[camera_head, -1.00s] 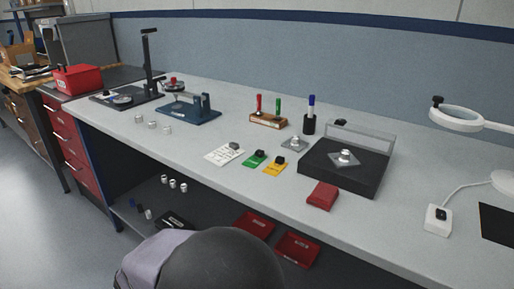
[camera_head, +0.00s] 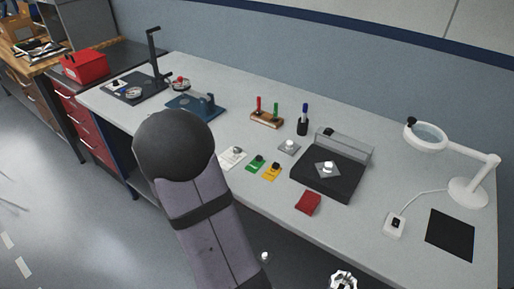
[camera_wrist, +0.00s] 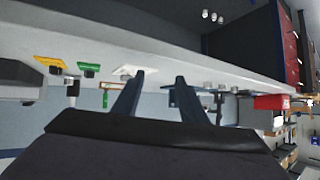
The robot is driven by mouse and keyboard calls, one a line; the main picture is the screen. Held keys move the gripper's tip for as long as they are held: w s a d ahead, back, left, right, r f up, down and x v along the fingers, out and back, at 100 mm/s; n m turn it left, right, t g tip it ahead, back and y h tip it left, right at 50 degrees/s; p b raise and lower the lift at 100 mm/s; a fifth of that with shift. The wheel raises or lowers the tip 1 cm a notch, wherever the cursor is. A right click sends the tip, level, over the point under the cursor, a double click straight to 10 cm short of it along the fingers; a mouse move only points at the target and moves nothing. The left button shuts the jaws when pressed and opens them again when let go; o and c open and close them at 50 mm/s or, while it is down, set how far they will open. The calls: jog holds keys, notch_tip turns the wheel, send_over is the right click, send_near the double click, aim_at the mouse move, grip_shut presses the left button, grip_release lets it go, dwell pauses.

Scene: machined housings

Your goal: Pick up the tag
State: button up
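Several flat pieces that could be the tag lie at the middle of the bench: a green one (camera_head: 256,162) and a yellow one (camera_head: 271,171), each with a dark lump on top, and a white card (camera_head: 232,157) with a grey piece on it. In the wrist view the yellow (camera_wrist: 50,62), green (camera_wrist: 88,67) and white (camera_wrist: 124,70) pieces show at left, tipped with the view. My gripper (camera_wrist: 160,76) is open, with nothing between its fingers, and the white card appears beyond the left finger. The head view does not show the fingers.
A blue fixture (camera_head: 195,106) stands left, a magnifier lamp (camera_head: 470,190) right. My dark arm covers the bench's front left edge.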

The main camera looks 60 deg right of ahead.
aim_at(257, 159)
jog(key=s+d+m+g+h, duration=0.1)
jog(key=s+d, duration=0.1)
jog(key=s, duration=0.1)
jog(key=s+d+m+g+h, duration=0.1)
jog(key=s+d+g, duration=0.1)
jog(key=s+d, duration=0.1)
jog(key=s+d+r+m+g+h, duration=0.1)
jog(key=s+d+m+g, duration=0.1)
jog(key=s+d, duration=0.1)
jog(key=shift+s+d+r+h, duration=0.1)
jog(key=shift+s+d+h, duration=0.05)
jog(key=shift+s+h, duration=0.15)
jog(key=shift+f+p+x, duration=0.2)
jog(key=shift+p+x, duration=0.1)
jog(key=shift+x, duration=1.55)
jog(key=shift+f+p+x, duration=0.2)
jog(key=shift+p+x, duration=0.1)
jog(key=shift+x, duration=1.55)
jog(key=shift+w, duration=0.1)
jog(key=shift+a+r, duration=0.1)
jog(key=shift+a, duration=0.15)
jog(key=c, duration=0.7)
